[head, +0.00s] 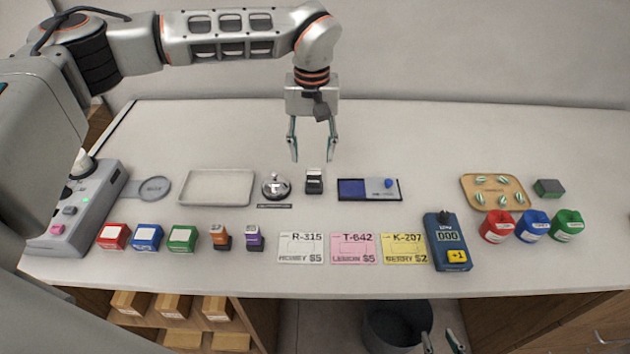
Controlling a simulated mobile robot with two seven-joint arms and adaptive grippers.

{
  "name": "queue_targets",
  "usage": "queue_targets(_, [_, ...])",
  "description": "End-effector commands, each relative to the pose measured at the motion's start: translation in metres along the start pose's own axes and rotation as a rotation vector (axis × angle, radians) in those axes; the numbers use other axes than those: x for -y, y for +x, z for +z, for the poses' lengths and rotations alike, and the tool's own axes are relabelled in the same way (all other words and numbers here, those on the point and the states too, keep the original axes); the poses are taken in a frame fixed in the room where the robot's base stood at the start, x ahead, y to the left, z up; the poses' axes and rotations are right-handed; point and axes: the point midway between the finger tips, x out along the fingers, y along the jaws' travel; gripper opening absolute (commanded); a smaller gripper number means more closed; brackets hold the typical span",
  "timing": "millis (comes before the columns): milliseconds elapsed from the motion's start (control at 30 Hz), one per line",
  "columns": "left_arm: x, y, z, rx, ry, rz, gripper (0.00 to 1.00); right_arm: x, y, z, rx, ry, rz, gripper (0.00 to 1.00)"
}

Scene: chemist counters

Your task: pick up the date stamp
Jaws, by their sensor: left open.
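A small black block with a pale band, which looks like the date stamp (314,181), stands on the white counter (420,150) between a silver bell (275,186) and a blue and black pad (369,189). My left gripper (313,154) points down just behind and above it, fingers apart and empty. The exact height of the fingertips over the counter is hard to tell. My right gripper (440,340) shows only its fingertips at the bottom edge, in front of the counter; they are apart with nothing between them.
An empty tray (216,202) lies left of the bell. Small orange (220,237) and purple (254,238) items, coloured boxes, price cards (352,248) and a blue counter device (446,242) line the front. A wooden candy tray (466,190) is at right. The back strip is clear.

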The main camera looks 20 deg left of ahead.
Motion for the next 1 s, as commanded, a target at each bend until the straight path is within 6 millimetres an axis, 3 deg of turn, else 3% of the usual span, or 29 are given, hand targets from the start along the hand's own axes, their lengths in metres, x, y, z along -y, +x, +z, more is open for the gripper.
queue_targets(433, [-0.004,0.053,0.008,0.003,0.0,0.004,0.44,0.0,-0.005,-0.006,0.002,0.002,-0.001,0.31])
queue_targets(767, [-0.004,0.06,0.008,0.001,0.0,0.004,0.44,0.0,-0.005,-0.006,0.001,0.002,-0.001,0.31])
queue_targets(933, [-0.004,0.06,0.008,0.001,0.0,0.004,0.0,0.0,-0.005,-0.006,0.001,0.002,-0.001,0.31])
queue_targets(1000, [-0.004,0.06,0.008,0.001,0.0,0.004,0.0,0.0,-0.005,-0.006,0.001,0.002,-0.001,0.31])
